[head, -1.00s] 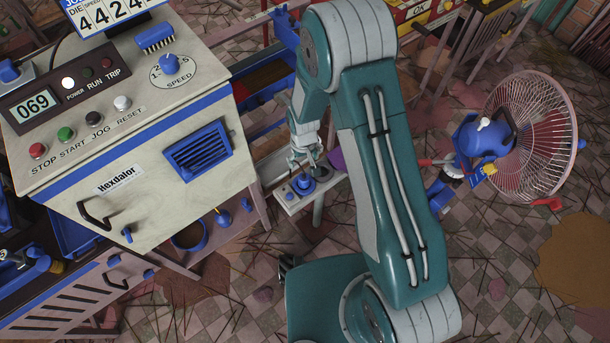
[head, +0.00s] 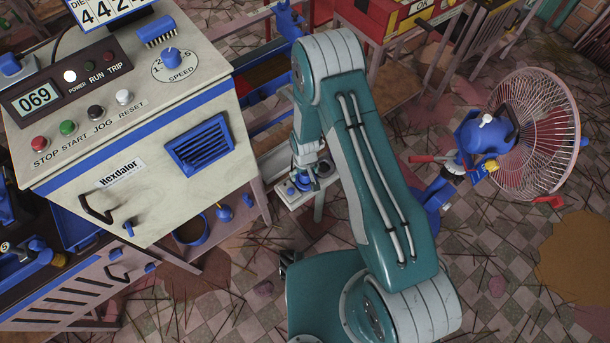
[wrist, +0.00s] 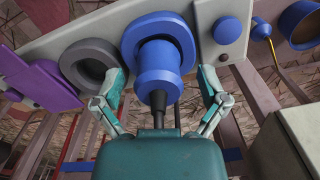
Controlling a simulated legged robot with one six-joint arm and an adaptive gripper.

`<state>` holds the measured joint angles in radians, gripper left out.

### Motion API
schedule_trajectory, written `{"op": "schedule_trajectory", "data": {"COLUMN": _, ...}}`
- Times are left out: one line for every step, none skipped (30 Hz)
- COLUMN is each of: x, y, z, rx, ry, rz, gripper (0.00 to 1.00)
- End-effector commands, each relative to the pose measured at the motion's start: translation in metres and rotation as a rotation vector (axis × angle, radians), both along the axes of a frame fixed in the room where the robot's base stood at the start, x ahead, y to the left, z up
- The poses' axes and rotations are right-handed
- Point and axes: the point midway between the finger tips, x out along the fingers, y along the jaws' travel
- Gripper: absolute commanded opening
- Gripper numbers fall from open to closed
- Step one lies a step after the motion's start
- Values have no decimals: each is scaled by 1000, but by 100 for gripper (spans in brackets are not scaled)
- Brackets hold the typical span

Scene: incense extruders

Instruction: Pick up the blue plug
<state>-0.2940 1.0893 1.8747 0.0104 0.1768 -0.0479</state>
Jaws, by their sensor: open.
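The blue plug (wrist: 158,68) shows in the wrist view as a stepped cylinder with a dark cable end, standing in a blue ring (wrist: 181,32) on a pale grey panel. My gripper (wrist: 164,88) is open, with one finger on each side of the plug and visible space between them and it. In the head view the blue plug (head: 302,180) is small and partly covered by my gripper (head: 308,168), which reaches down over the panel (head: 292,199). The exact gap there cannot be told.
A dark grey ring socket (wrist: 90,66) lies left of the plug, with a purple part (wrist: 40,83) beyond it. A blue knob (wrist: 227,31) sits on the right. In the head view, the control cabinet (head: 150,190) stands left and a caged fan (head: 530,135) right.

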Motion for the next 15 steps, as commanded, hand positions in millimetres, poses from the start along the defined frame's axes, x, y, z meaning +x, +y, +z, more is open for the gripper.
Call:
{"op": "schedule_trajectory", "data": {"x": 0, "y": 0, "z": 0, "rx": 0, "ry": -1, "rz": 0, "gripper": 93}}
{"op": "schedule_trajectory", "data": {"x": 0, "y": 0, "z": 0, "rx": 0, "ry": 0, "rz": 0, "gripper": 93}}
{"op": "schedule_trajectory", "data": {"x": 0, "y": 0, "z": 0, "rx": 0, "ry": 0, "rz": 0, "gripper": 93}}
{"op": "schedule_trajectory", "data": {"x": 0, "y": 0, "z": 0, "rx": 0, "ry": 0, "rz": 0, "gripper": 93}}
{"op": "schedule_trajectory", "data": {"x": 0, "y": 0, "z": 0, "rx": 0, "ry": 0, "rz": 0, "gripper": 84}}
{"op": "schedule_trajectory", "data": {"x": 0, "y": 0, "z": 0, "rx": 0, "ry": 0, "rz": 0, "gripper": 66}}
{"op": "schedule_trajectory", "data": {"x": 0, "y": 0, "z": 0, "rx": 0, "ry": 0, "rz": 0, "gripper": 52}}
{"op": "schedule_trajectory", "data": {"x": 0, "y": 0, "z": 0, "rx": 0, "ry": 0, "rz": 0, "gripper": 39}}
{"op": "schedule_trajectory", "data": {"x": 0, "y": 0, "z": 0, "rx": 0, "ry": 0, "rz": 0, "gripper": 21}}
{"op": "schedule_trajectory", "data": {"x": 0, "y": 0, "z": 0, "rx": 0, "ry": 0, "rz": 0, "gripper": 8}}
{"op": "schedule_trajectory", "data": {"x": 0, "y": 0, "z": 0, "rx": 0, "ry": 0, "rz": 0, "gripper": 4}}
{"op": "schedule_trajectory", "data": {"x": 0, "y": 0, "z": 0, "rx": 0, "ry": 0, "rz": 0, "gripper": 4}}
{"op": "schedule_trajectory", "data": {"x": 0, "y": 0, "z": 0, "rx": 0, "ry": 0, "rz": 0, "gripper": 4}}
{"op": "schedule_trajectory", "data": {"x": 0, "y": 0, "z": 0, "rx": 0, "ry": 0, "rz": 0, "gripper": 4}}
{"op": "schedule_trajectory", "data": {"x": 0, "y": 0, "z": 0, "rx": 0, "ry": 0, "rz": 1, "gripper": 4}}
